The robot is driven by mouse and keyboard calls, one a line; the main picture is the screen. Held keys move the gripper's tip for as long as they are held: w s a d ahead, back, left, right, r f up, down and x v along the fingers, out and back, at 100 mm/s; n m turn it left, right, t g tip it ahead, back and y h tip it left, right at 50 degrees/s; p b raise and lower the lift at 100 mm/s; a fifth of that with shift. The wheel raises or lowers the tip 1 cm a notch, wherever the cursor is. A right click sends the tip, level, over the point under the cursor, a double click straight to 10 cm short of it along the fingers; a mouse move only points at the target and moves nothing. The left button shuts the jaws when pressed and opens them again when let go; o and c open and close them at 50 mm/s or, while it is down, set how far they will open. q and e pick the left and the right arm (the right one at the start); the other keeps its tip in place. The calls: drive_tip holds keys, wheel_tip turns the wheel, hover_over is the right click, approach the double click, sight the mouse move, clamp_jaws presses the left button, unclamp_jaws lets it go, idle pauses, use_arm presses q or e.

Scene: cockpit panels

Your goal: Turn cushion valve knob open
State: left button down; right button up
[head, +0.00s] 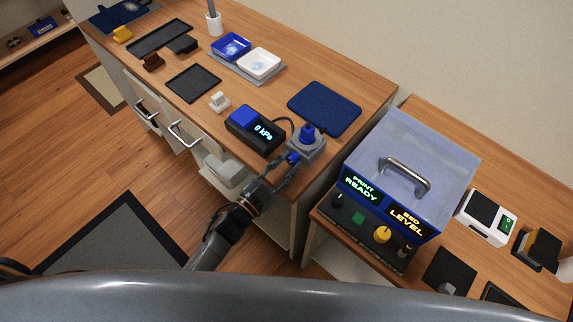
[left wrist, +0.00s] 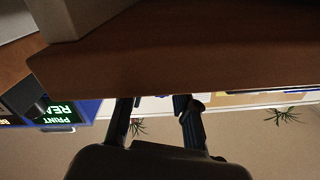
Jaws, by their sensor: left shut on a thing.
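A grey block (head: 305,146) with a round blue piece (head: 307,132) on top sits at the counter's front edge. A small blue knob (head: 293,158) sticks out of the block's front side. My left gripper (head: 286,168) reaches up from below, with its fingers shut on this knob, which they partly hide. In the left wrist view the two fingers (left wrist: 158,106) stand apart, with a bit of blue near the right one. A black gauge box (head: 256,132) beside the block reads 0 kPa. My right gripper is out of view.
A blue mat (head: 324,109) lies behind the block. A clear-lidded printer box (head: 411,160) with a metal handle stands close on the right.

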use_arm(q)
drive_tip(key=shift+m, duration=0.5)
drive_tip(key=c, duration=1)
unclamp_jaws()
drive_tip(key=shift+c, duration=0.2)
wheel_tip(320, 180, up, 10)
